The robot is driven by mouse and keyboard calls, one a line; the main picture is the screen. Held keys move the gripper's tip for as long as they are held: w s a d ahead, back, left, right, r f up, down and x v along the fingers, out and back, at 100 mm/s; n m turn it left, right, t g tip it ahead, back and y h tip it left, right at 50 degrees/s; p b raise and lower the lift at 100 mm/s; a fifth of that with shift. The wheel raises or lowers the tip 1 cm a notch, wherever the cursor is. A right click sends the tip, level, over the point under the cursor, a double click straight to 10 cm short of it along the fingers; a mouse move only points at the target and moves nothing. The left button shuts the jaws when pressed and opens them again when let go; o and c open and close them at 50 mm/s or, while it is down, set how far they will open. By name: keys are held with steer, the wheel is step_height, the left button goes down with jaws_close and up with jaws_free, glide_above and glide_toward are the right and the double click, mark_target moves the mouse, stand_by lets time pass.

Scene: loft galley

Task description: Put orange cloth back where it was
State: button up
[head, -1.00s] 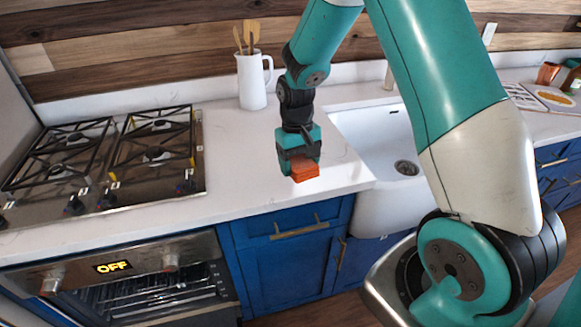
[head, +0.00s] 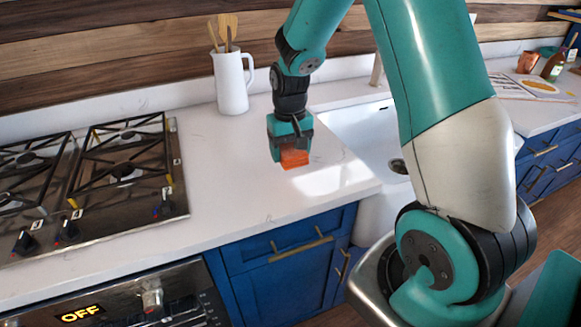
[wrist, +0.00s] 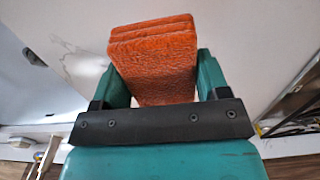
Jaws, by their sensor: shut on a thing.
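The orange cloth (head: 295,158) is a folded, layered block. My gripper (head: 290,148) is shut on it and holds it over the white counter, between the stove and the sink. In the wrist view the cloth (wrist: 155,60) sits between the two teal fingers and sticks out past them. I cannot tell exactly how high the cloth is above the counter.
A white pitcher (head: 231,82) with wooden utensils stands at the back of the counter. The gas stove (head: 122,170) is on the left. The white sink (head: 350,130) is right of my gripper. The counter (head: 235,190) in front is bare. An open book (head: 535,86) lies far right.

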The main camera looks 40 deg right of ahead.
mark_target(291, 178)
steer(key=shift+f+p, duration=0.3)
steer(key=shift+f, duration=2.8)
steer(key=shift+f, duration=0.15)
steer(key=o, duration=0.8)
steer(key=r+b, duration=0.1)
steer(key=r, duration=0.5)
steer(key=r+b, duration=0.1)
steer(key=r, duration=0.5)
steer(key=shift+a+r, duration=0.2)
steer(key=shift+r, duration=0.05)
steer(key=s+a+r+n+y, duration=0.1)
steer(key=s+a+r+n, duration=0.2)
steer(key=s+a, duration=0.4)
steer(key=s+a+r+n+y, duration=0.1)
steer(key=s+a+r+n, duration=0.2)
steer(key=s+a, duration=0.4)
steer(key=s+a+r+n+y, duration=0.2)
steer(key=s+a+r+n, duration=0.1)
steer(key=s+a, duration=0.5)
steer(key=shift+s+n, duration=0.1)
steer(key=shift+n, duration=0.6)
